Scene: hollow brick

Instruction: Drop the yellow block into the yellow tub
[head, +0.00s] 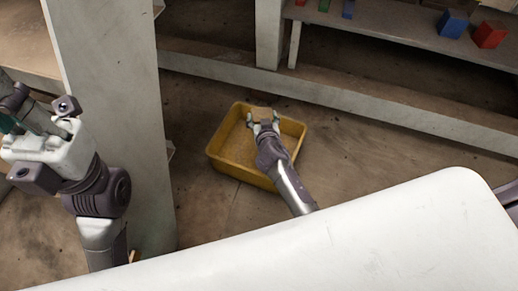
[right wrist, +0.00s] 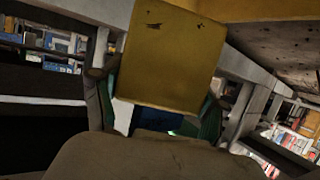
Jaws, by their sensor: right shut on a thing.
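The yellow block (head: 261,113) is in my right gripper (head: 263,122), over the yellow tub (head: 228,168) on the floor. In the right wrist view the yellow block (right wrist: 172,58) sits between the two fingers of my right gripper (right wrist: 160,95), which is shut on it. The tub's yellow side (right wrist: 275,9) shows along the top of that view. The tub is open at the top, and I see nothing else in it. My left gripper (head: 22,115) is at the left edge of the head view; its fingertips are too unclear to tell open from shut.
A shelf (head: 400,28) at the upper right bears a blue block (head: 453,23), a red block (head: 490,34) and smaller coloured blocks. A pale post (head: 115,120) stands left of the tub. A low beam (head: 350,85) runs behind it. Bare floor (head: 365,150) lies to its right.

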